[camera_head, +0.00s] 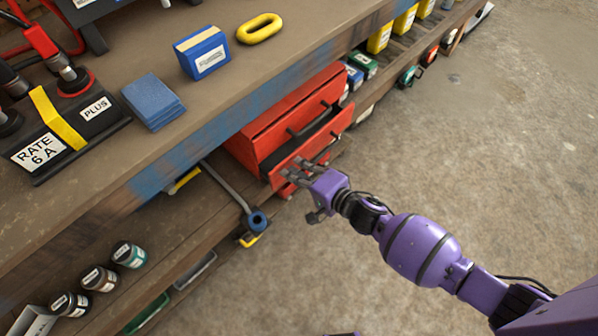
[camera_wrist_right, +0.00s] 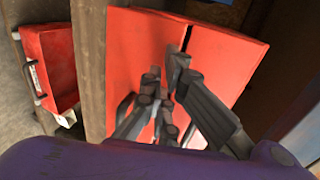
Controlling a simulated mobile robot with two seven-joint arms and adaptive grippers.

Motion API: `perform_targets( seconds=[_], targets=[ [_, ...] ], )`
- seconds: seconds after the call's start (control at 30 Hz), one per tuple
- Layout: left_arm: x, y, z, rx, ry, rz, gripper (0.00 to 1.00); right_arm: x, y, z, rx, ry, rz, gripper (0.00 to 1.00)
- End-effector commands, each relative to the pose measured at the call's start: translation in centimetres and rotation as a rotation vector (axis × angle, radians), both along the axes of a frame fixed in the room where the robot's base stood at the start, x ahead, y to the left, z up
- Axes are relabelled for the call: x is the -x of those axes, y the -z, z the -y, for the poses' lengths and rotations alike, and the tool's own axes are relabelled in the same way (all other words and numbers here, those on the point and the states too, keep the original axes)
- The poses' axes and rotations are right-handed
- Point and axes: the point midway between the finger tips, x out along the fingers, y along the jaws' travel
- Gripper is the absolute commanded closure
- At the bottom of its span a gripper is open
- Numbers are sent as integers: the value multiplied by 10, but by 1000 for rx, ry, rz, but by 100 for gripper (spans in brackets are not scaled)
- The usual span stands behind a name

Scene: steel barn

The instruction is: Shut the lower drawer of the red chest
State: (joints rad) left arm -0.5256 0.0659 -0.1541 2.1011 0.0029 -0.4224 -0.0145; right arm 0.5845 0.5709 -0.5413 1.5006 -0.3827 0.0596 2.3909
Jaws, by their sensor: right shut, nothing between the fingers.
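The red chest (camera_head: 272,122) stands on the shelf under the workbench in the head view. Its lower drawer (camera_head: 320,146) is pulled out, with a dark gap showing above its front. Bar handles show on the upper and lower fronts. My right gripper (camera_head: 297,174) is shut and empty at the near left end of the lower drawer's front; I cannot tell whether it touches. In the right wrist view, the shut fingers (camera_wrist_right: 165,90) are in front of red panels of the chest (camera_wrist_right: 140,45), with a dark slit between the panels. My left gripper is out of view.
The workbench (camera_head: 225,95) overhangs the chest. Several jars (camera_head: 128,254) stand at lower left. Concrete floor (camera_head: 480,150) is open to the right.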

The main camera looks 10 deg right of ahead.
Motion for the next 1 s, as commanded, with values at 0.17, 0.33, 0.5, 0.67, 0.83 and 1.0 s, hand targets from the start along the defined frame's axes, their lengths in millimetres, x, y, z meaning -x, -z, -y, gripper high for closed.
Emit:
perform_targets(
  seconds=[0.17,0.33,0.5,0.67,0.83,1.0],
  targets=[
    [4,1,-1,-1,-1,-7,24,-1,0,-1,-1,0,1,100],
    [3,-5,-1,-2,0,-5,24,-19,-3,-15,-4,0,3,100],
    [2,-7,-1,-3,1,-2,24,-40,-2,-31,-2,0,3,100],
    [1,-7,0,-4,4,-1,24,-44,0,-34,0,1,2,100],
    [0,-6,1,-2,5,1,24,-44,0,-34,0,1,2,100],
    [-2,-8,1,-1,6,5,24,-42,-1,-33,0,1,1,100]
  ],
)
